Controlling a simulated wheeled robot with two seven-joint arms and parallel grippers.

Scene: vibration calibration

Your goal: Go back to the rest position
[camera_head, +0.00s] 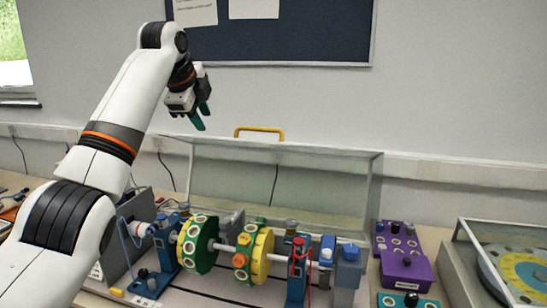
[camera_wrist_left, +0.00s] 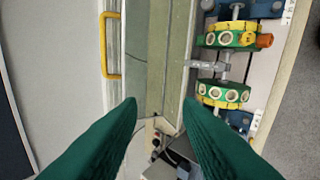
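My left gripper (camera_head: 202,117) is raised high in front of the wall, above and behind the rotor rig, with its dark green fingers pointing down. In the left wrist view its two fingers (camera_wrist_left: 160,103) are spread apart with nothing between them. The rig below carries a green disc (camera_head: 197,243) and a green and yellow disc (camera_head: 261,255) on one shaft, held by blue supports. A clear cover (camera_head: 300,180) with a yellow handle (camera_head: 259,130) stands at the back of the rig; the gripper is apart from it. My right gripper is not in view.
A purple control box (camera_head: 408,272) with knobs stands right of the rig. A device with a yellow and blue round plate (camera_head: 522,265) is at the far right. A dark notice board (camera_head: 300,35) hangs on the wall. The air right of my left gripper is free.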

